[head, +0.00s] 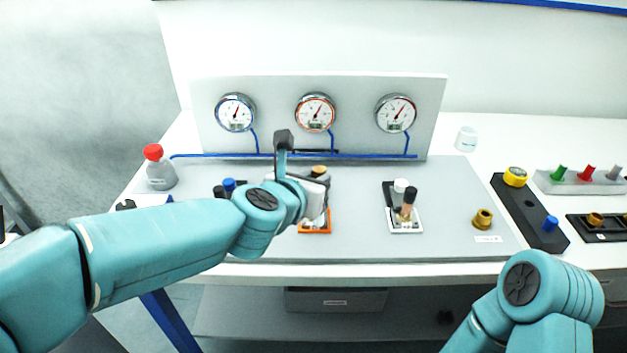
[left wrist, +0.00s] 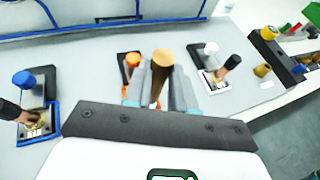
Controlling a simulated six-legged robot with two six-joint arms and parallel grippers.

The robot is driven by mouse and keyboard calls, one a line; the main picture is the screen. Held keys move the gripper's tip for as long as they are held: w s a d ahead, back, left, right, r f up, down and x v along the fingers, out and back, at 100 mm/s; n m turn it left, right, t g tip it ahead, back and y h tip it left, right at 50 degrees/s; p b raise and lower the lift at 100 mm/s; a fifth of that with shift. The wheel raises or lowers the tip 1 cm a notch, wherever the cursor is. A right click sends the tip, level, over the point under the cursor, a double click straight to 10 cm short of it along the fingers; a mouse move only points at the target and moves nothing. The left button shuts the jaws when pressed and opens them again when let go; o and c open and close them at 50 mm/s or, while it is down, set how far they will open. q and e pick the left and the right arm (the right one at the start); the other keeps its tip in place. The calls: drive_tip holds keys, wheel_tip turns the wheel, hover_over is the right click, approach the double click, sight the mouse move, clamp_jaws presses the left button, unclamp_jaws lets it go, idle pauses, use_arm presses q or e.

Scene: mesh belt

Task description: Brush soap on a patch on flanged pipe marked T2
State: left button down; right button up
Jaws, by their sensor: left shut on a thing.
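My left gripper (head: 318,190) is shut on a brown-handled tool, probably the brush (head: 318,171). In the left wrist view the brown handle (left wrist: 160,70) stands up between the two grey fingers (left wrist: 160,88). The gripper is over the middle station, whose orange-framed base (head: 315,230) shows below it; the pipe there is mostly hidden by the gripper, as are the brush's bristles. I cannot read a T2 mark. A white-framed station (head: 405,226) stands to the right, and a blue-capped one (left wrist: 25,80) to the left. My right gripper is out of view.
Three gauges (head: 316,112) stand on a back panel with blue tubing. The panel's front strip is clear.

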use_arm(q)
drive_tip(key=shift+a+b, duration=0.4)
drive_tip(key=shift+b, duration=0.1)
idle(2.1)
drive_tip(key=shift+s, duration=0.1)
drive_tip(key=shift+s+r+p, duration=1.05)
drive_tip(key=shift+s+r, duration=0.2)
drive_tip(key=shift+r, duration=0.15)
drive_tip(key=s+r+p, duration=0.1)
drive_tip(key=r, duration=0.1)
drive_tip(key=s+r+p, duration=0.1)
drive_tip(key=r+p, duration=0.1)
drive_tip(key=shift+s+r+p, duration=0.1)
drive_tip(key=shift+s+p, duration=0.1)
drive_tip(key=shift+p, duration=0.1)
